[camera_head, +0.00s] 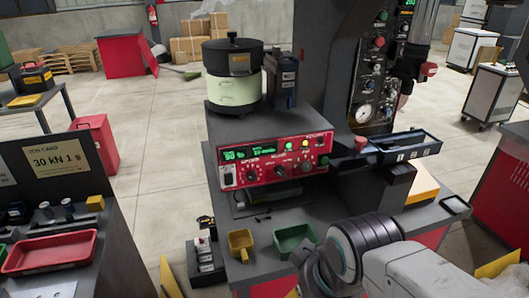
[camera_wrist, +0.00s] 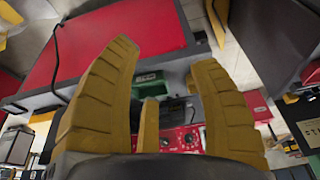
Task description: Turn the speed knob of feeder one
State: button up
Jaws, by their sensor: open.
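A dark knob (camera_head: 251,176) sits at the left under a label that looks like SPEED, but the lettering is too small to be sure. In the wrist view the red panel (camera_wrist: 181,139) shows partly between the fingers, with small knobs. My gripper (camera_wrist: 164,54) has its yellow fingers wide apart, with nothing between them. It is apart from the panel. In the head view my arm is at the lower right.
A yellow bin (camera_head: 240,245) and a green bin (camera_head: 294,241) stand in front of the box. A dark tray (camera_head: 405,147) and a tall machine are to its right. A red tray (camera_head: 50,251) lies on the left bench. Open floor lies between benches.

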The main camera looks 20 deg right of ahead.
jog(key=t+b, duration=1.5)
jog(key=b, duration=1.3)
send_near(252, 177)
jog(key=w, duration=0.3)
jog(key=shift+w, duration=3.4)
jog(key=shift+c, duration=0.2)
jog(key=shift+r, duration=0.2)
grip_shut()
